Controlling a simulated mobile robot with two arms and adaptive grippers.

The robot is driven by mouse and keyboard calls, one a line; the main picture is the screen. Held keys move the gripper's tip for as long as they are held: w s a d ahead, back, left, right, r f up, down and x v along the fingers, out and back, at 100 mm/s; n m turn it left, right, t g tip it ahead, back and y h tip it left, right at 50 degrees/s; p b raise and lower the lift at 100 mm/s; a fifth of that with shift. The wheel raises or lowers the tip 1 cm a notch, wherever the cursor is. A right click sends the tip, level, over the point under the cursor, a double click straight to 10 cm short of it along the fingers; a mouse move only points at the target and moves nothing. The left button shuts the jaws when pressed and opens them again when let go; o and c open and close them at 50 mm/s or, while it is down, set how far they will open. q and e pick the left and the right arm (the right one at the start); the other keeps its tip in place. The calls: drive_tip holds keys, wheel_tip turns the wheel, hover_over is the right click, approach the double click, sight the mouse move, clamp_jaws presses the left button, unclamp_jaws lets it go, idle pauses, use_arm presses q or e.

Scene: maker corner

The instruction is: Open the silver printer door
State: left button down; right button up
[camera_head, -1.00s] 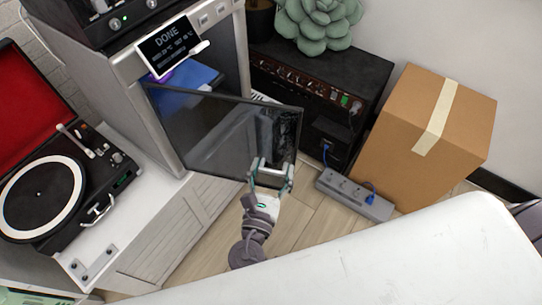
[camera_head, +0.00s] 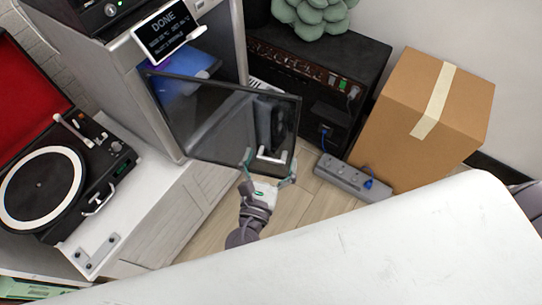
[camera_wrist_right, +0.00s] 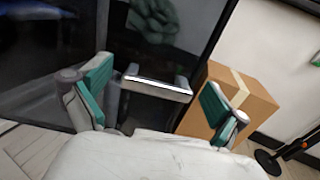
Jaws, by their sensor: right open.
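The silver printer (camera_head: 150,95) stands at the upper left in the head view, with a small screen (camera_head: 165,33) reading DONE. Its dark glass door (camera_head: 215,120) stands swung out from the body, and the blue and purple interior shows behind it. A pale bar handle (camera_head: 274,157) sits near the door's lower free corner; it also shows in the right wrist view (camera_wrist_right: 157,87). My right gripper (camera_head: 269,168) is open at the handle, one finger on each side in the wrist view, with gaps between fingers and handle. My left gripper is out of view.
A turntable (camera_head: 45,190) sits on the white cabinet at left. A black amplifier (camera_head: 335,80) with a plant on top, a power strip (camera_head: 352,180) and a cardboard box (camera_head: 430,120) stand right of the door. A white surface (camera_head: 400,250) fills the foreground.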

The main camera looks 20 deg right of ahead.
drive_tip(key=v, duration=1.2)
drive_tip(key=shift+s, duration=0.1)
